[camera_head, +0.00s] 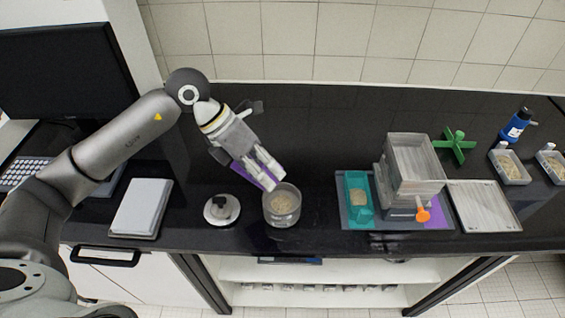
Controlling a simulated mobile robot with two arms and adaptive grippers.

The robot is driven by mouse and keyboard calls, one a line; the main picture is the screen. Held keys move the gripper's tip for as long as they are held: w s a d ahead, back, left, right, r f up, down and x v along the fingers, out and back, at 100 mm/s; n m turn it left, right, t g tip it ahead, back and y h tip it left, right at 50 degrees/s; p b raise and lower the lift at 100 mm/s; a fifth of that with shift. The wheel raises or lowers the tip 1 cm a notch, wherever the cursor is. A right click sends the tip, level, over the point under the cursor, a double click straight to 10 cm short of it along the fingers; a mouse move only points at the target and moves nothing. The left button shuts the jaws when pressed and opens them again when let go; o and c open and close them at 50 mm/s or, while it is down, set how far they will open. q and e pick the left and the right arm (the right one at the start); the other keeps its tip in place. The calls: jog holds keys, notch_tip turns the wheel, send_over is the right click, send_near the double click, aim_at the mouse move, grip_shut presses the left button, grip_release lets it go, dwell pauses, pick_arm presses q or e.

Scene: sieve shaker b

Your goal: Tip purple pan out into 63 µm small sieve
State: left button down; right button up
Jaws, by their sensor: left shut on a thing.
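My left gripper (265,174) is shut on the purple pan (247,174), just behind and to the left of a round grey sieve. The pan looks tilted, and its lower edge is close to the sieve's rim; the fingers hide much of it, and I cannot tell what is in it. The round sieve (281,218) stands upright on the black bench and has pale grainy material inside. I cannot read a size mark on it. My right gripper is not in view.
A grey shaker (413,165) with an orange knob stands on a mat beside a teal pan (352,181). A scale-like round item (221,210) is left of the sieve. A green cross-shaped stand (457,147), small trays and a blue bottle (517,124) are right.

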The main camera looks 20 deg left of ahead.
pick_arm(q)
jog(key=r+y+p, duration=0.1)
jog(key=p, duration=0.1)
jog(key=r+y+p, duration=0.1)
jog(key=y+p, duration=0.1)
jog(key=shift+w+d+g, duration=0.1)
jog(key=shift+d+g, duration=0.05)
jog(key=shift+g, duration=0.25)
jog(key=shift+y+p, duration=0.4)
jog(key=shift+y, duration=0.3)
jog(key=shift+f+g+y, duration=0.15)
jog(key=shift+g+y, duration=0.15)
jog(key=shift+y, duration=0.3)
jog(key=shift+g+y, duration=0.3)
jog(key=shift+y, duration=0.7)
jog(key=shift+a, duration=0.2)
